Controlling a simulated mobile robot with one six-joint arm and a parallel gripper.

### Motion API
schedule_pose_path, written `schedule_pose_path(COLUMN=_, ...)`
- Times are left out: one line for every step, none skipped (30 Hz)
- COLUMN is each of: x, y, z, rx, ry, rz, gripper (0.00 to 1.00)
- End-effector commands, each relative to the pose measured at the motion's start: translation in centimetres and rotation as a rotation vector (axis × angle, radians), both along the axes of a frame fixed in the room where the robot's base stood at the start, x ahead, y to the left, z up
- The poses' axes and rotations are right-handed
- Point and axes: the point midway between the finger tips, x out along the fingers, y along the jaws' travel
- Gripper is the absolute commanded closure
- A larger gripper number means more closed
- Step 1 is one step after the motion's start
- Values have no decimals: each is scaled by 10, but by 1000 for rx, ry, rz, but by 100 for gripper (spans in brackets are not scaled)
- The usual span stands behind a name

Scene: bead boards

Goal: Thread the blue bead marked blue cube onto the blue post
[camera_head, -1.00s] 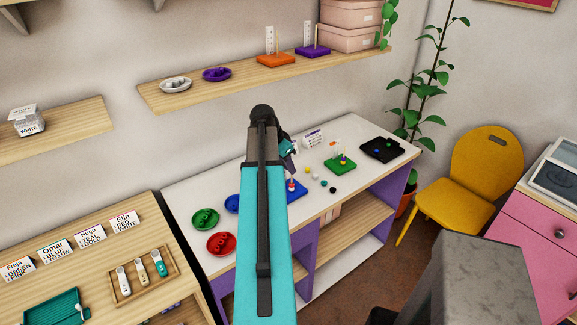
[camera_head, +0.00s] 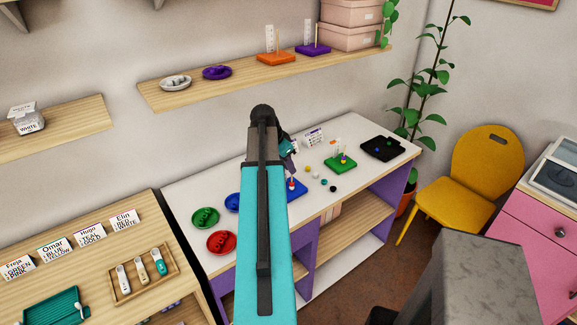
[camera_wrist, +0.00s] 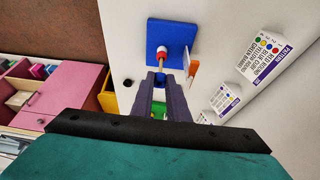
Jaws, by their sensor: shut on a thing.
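The blue board (camera_head: 299,188) lies on the white table, partly hidden behind my arm in the head view. In the wrist view the blue board (camera_wrist: 183,32) is ahead of my gripper. My gripper (camera_wrist: 160,76) is shut on a small blue bead (camera_wrist: 160,79), mostly hidden between the fingers. The fingertips are close to the free end of the post. I cannot tell whether the bead is around the post or just short of it.
A green board (camera_head: 340,164) with posts and a black tray (camera_head: 387,150) are to the right on the table. Several loose beads lie between the boards, including a black bead (camera_head: 333,189). A red dish (camera_head: 221,242) and a green dish (camera_head: 205,217) are at the left.

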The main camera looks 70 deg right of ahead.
Motion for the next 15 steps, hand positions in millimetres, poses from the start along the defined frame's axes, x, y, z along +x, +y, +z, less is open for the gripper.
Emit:
schedule_pose_path(x=0, y=0, z=-2, rx=0, ry=0, rz=0, gripper=100)
schedule_pose_path(x=0, y=0, z=-2, rx=0, ry=0, rz=0, gripper=100)
schedule_pose_path(x=0, y=0, z=-3, rx=0, ry=0, rz=0, gripper=100)
schedule_pose_path(x=0, y=0, z=-4, rx=0, ry=0, rz=0, gripper=100)
schedule_pose_path(x=0, y=0, z=-4, rx=0, ry=0, rz=0, gripper=100)
schedule_pose_path(x=0, y=0, z=-5, rx=0, ry=0, rz=0, gripper=100)
schedule_pose_path(x=0, y=0, z=-6, rx=0, ry=0, rz=0, gripper=100)
schedule_pose_path(x=0, y=0, z=-6, rx=0, ry=0, rz=0, gripper=100)
schedule_pose_path(x=0, y=0, z=-7, rx=0, ry=0, rz=0, gripper=100)
schedule_pose_path(x=0, y=0, z=-8, rx=0, ry=0, rz=0, gripper=100)
schedule_pose_path(x=0, y=0, z=-8, rx=0, ry=0, rz=0, gripper=100)
schedule_pose_path(x=0, y=0, z=-9, rx=0, ry=0, rz=0, gripper=100)
schedule_pose_path(x=0, y=0, z=-10, rx=0, ry=0, rz=0, gripper=100)
schedule_pose_path(x=0, y=0, z=-10, rx=0, ry=0, rz=0, gripper=100)
schedule_pose_path(x=0, y=0, z=-11, rx=0, ry=0, rz=0, gripper=100)
